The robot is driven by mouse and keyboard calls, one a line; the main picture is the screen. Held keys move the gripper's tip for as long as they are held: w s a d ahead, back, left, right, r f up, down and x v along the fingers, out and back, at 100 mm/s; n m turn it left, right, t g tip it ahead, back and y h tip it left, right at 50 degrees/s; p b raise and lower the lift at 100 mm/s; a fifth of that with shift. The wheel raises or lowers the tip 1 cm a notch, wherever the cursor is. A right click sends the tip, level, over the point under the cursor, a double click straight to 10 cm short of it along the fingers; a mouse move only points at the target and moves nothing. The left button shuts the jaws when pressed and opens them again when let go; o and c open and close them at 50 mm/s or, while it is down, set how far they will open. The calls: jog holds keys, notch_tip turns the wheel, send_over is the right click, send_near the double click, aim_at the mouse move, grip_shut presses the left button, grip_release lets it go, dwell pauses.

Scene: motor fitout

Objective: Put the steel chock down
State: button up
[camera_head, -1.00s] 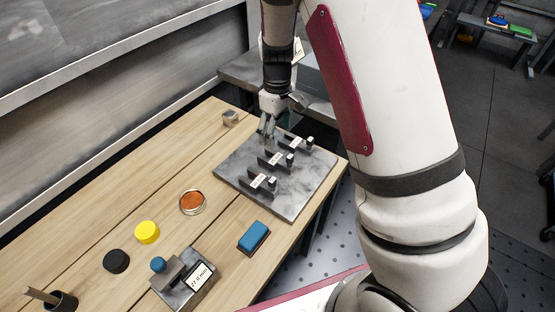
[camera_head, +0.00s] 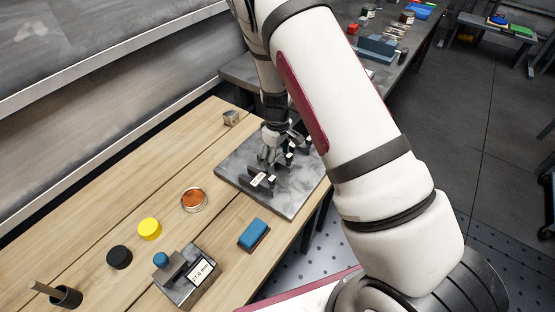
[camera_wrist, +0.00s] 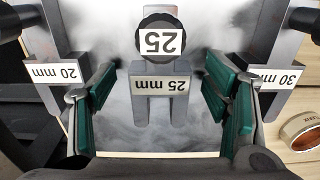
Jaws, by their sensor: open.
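No piece is marked as the steel chock, and I cannot tell for sure which one it is. A small grey metal piece with a brownish hollow (camera_head: 231,118) stands on the wood behind the plate. A grey forked piece labelled 25 mm (camera_wrist: 176,68), with a round dark knob marked 25 (camera_wrist: 160,40), stands on the grey plate (camera_head: 292,207). My gripper (camera_wrist: 160,112) is open, its green-padded fingers apart on either side of the forked piece, with nothing clamped. In the head view my gripper (camera_head: 268,160) is low over the plate and hides part of it.
Pieces labelled 20 mm (camera_wrist: 54,73) and 30 mm (camera_wrist: 278,76) flank the fingers closely. A blue block (camera_head: 253,233), orange dish (camera_head: 194,199), yellow disc (camera_head: 149,229), black disc (camera_head: 119,257) and display device (camera_head: 187,277) lie nearer.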

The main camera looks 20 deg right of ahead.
aim_at(277, 158)
grip_shut()
dwell(0.3)
jog(key=shift+r, duration=0.1)
notch_tip(277, 158, up, 10)
jog(key=m+b, duration=0.1)
jog(key=m, duration=0.6)
jog(key=shift+s+r, duration=0.25)
jog(key=shift+s, duration=0.1)
jog(key=shift+d, duration=0.1)
